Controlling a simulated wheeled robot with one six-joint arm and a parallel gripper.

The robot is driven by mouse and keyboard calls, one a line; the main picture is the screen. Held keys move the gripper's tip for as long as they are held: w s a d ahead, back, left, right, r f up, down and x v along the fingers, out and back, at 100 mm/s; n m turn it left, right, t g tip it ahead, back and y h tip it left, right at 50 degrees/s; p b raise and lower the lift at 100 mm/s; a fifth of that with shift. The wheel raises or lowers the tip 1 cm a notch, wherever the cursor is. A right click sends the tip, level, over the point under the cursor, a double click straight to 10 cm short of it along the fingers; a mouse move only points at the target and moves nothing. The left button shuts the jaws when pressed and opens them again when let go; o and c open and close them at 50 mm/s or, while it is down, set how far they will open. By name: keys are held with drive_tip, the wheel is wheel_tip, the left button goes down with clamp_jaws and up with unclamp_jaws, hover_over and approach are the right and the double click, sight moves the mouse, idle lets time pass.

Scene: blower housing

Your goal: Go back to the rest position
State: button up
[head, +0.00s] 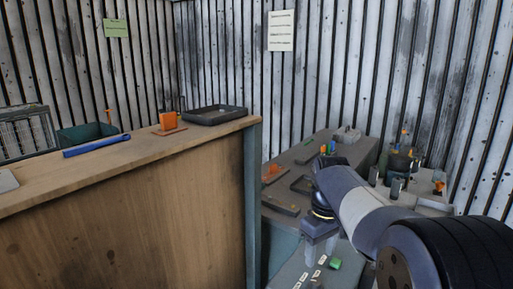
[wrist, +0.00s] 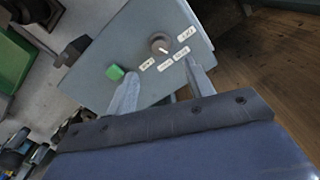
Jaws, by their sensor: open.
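My gripper (head: 320,246) is low at the right of the middle in the head view, at the end of my arm. In the wrist view my gripper (wrist: 162,84) has its two fingers spread apart with nothing between them. Beyond the fingers is a grey-blue control box (wrist: 140,42) with a green button, a dark round knob (wrist: 160,43) and several small white labels. The control box also shows at the bottom of the head view (head: 300,272), its green button (head: 334,263) near the fingers. I cannot tell whether the fingers touch the box.
A grey bench (head: 318,152) with orange parts, dark trays and tools stands along the back wall. A tall wooden counter (head: 120,210) fills the left, bearing a black tray (head: 216,115), a blue bar (head: 96,145) and a green bin (head: 88,136).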

sight(316, 281)
wheel_tip(316, 281, down, 9)
drive_tip(key=shift+r+p, duration=0.1)
drive_tip(key=shift+p, duration=0.2)
drive_tip(key=shift+w+f+m, duration=0.15)
drive_tip(key=shift+f+m, duration=0.15)
drive_tip(key=m+b, duration=0.1)
drive_tip(key=m, duration=0.3)
drive_tip(key=shift+r+m, duration=0.1)
drive_tip(key=shift+m, duration=0.3)
drive_tip(key=m+b, duration=0.1)
drive_tip(key=m, duration=0.3)
drive_tip(key=shift+m, duration=0.4)
drive_tip(key=m+b, duration=0.1)
drive_tip(key=m, duration=0.2)
drive_tip(key=shift+m+b, duration=0.4)
drive_tip(key=m+b, duration=0.1)
drive_tip(key=m, duration=0.3)
drive_tip(key=shift+b, duration=0.3)
drive_tip(key=shift+r, duration=0.5)
